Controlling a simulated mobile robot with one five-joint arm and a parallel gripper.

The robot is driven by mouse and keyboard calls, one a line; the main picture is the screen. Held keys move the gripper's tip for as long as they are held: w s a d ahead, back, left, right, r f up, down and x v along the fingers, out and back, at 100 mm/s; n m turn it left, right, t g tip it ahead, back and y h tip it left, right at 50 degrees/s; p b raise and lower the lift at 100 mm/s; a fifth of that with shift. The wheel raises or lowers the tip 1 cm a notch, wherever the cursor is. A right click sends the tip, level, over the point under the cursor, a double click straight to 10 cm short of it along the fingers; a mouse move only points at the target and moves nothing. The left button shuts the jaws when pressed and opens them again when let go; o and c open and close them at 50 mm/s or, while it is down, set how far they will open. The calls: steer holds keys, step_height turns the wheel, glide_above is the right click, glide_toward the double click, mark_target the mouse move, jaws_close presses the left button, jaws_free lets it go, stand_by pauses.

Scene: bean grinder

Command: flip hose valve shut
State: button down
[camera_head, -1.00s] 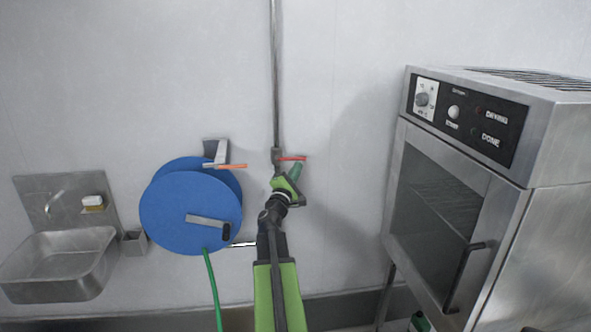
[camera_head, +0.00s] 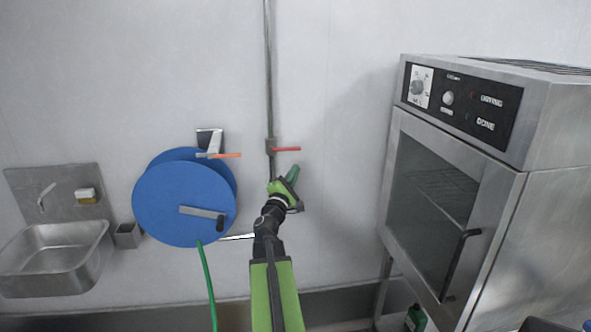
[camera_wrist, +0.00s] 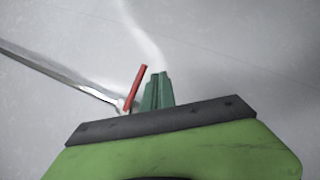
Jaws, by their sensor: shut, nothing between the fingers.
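A red lever (camera_head: 287,149) sticks out to the right, about level, from a small valve body (camera_head: 270,146) on a thin vertical wall pipe (camera_head: 268,80). In the wrist view, the red lever (camera_wrist: 136,88) stands just left of my fingertips, with the pipe (camera_wrist: 60,73) running off to the left. My gripper (camera_head: 292,175) is shut and empty, its green fingers pointing up and right, a little below the lever. The green fingertips (camera_wrist: 157,92) look apart from the lever, but the depth between them is hard to tell.
A blue hose reel (camera_head: 180,205) with an orange-red lever (camera_head: 225,155) above it and a green hose (camera_head: 207,280) is left of my arm. A steel sink (camera_head: 55,260) is farther left. A steel oven (camera_head: 540,220) stands at right. The wall between pipe and oven is clear.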

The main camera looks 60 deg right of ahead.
steer(key=s+a+f, duration=0.1)
steer(key=s+a+f+b, duration=0.1)
steer(key=a, duration=0.1)
steer(key=shift+s+a+f+b, duration=0.1)
steer(key=shift+f+b, duration=0.2)
